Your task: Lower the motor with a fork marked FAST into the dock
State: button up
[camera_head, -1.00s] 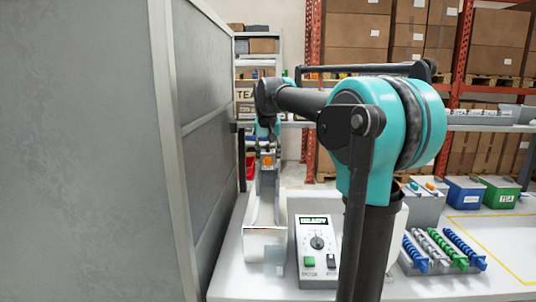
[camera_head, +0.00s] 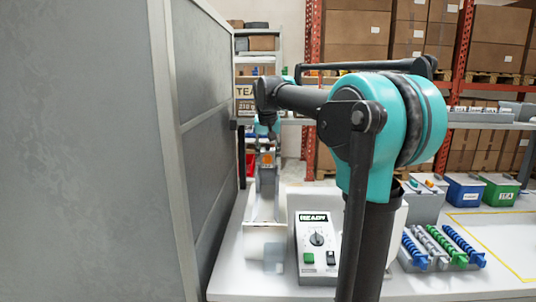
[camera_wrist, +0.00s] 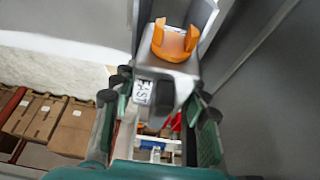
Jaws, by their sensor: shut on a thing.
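The motor (camera_wrist: 178,70) is grey with an orange fork (camera_wrist: 172,40) and a white label reading FAST (camera_wrist: 142,92), turned on its side. It fills the middle of the wrist view. My gripper (camera_wrist: 160,92) is shut on it, with dark pads at both sides. In the head view the orange fork (camera_head: 267,159) shows below my wrist, above a narrow grey-white channel (camera_head: 252,208). Grey channel walls also flank the fork in the wrist view. The dock's seat is hidden behind the motor, so I cannot tell whether they touch.
A tall grey cabinet (camera_head: 215,130) stands close on the left. A control box (camera_head: 317,250) reading READY stands right of the channel. Blue, grey and green spirals (camera_head: 440,248) lie in a rack farther right, with blue (camera_head: 464,190) and green (camera_head: 499,191) bins behind.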

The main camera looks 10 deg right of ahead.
aim_at(268, 161)
jog(key=shift+f, duration=0.15)
jog(key=shift+f, duration=1.05)
jog(key=shift+s+f, duration=0.1)
jog(key=shift+f, duration=0.2)
